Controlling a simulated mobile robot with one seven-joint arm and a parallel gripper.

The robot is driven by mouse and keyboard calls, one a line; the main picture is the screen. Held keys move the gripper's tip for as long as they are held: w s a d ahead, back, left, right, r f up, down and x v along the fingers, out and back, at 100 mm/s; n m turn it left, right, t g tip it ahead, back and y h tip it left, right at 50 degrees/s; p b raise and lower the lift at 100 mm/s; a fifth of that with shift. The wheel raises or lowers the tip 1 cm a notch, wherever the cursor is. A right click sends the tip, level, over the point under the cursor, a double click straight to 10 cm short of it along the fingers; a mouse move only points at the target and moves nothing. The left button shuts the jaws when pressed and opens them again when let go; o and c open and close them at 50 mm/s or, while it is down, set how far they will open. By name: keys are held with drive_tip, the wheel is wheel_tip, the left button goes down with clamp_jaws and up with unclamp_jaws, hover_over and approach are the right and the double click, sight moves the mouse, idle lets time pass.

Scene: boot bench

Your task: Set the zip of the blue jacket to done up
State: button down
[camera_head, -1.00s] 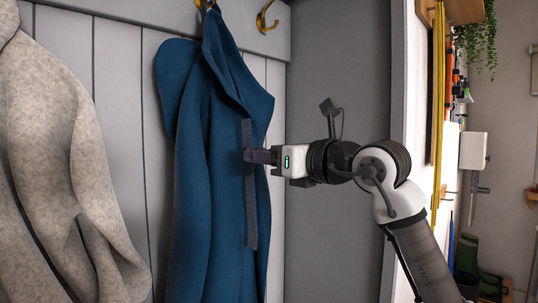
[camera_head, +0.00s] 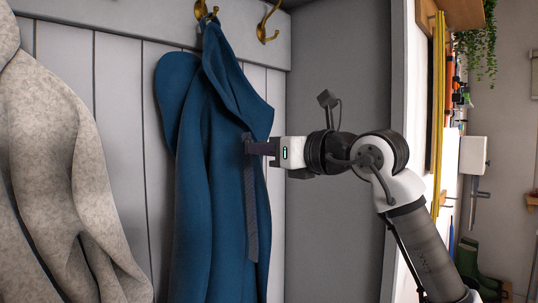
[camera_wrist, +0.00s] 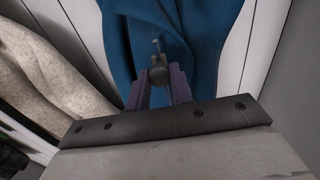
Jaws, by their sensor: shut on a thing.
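The blue jacket (camera_head: 205,200) hangs from a brass hook against the panelled wall. Its zip (camera_head: 251,215) is a dark, near-vertical strip down the right part of the front. My gripper (camera_head: 249,147) reaches in from the right and is at the upper end of this strip. In the wrist view, my gripper (camera_wrist: 159,82) is shut on a small dark zip pull (camera_wrist: 158,73), with blue cloth (camera_wrist: 190,35) behind it. The fingers partly hide the slider, and the zip's teeth are too small to make out.
A beige coat (camera_head: 60,170) hangs to the left of the jacket. Brass hooks (camera_head: 267,22) are on the rail above. A grey side panel (camera_head: 335,75) stands to the right, behind my arm. Shelves and tools are farther right.

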drive_tip(key=shift+r, duration=0.1)
drive_tip(key=c, duration=1.2)
unclamp_jaws()
drive_tip(key=shift+o, duration=0.2)
drive_tip(key=b+v, duration=0.3)
drive_tip(key=v, duration=1.1)
drive_tip(key=shift+w, duration=0.1)
